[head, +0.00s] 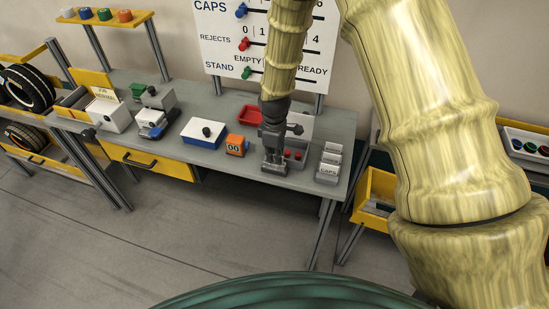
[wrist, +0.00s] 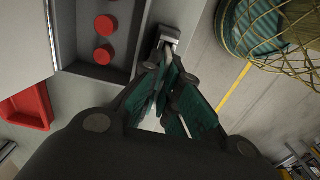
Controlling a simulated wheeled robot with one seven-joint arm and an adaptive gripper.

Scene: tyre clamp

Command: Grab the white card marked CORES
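The white cards (head: 330,161) stand in a short row near the front right end of the bench in the head view. The front one reads CAPS; I cannot read CORES on any of them. My gripper (head: 274,167) points down near the bench's front edge, left of the cards and apart from them. In the wrist view its teal-padded fingers (wrist: 170,80) are close together. A small grey-white piece (wrist: 168,37) shows just beyond the tips; I cannot tell what it is or whether they touch it. Whether the fingers have closed fully is unclear.
A grey tray with red buttons (wrist: 105,40) lies beside my gripper. A red tray (head: 250,115), an orange block marked 00 (head: 236,145) and a blue-white box (head: 203,133) stand to the left. A lettered board (head: 222,62) rises behind. Floor is clear in front.

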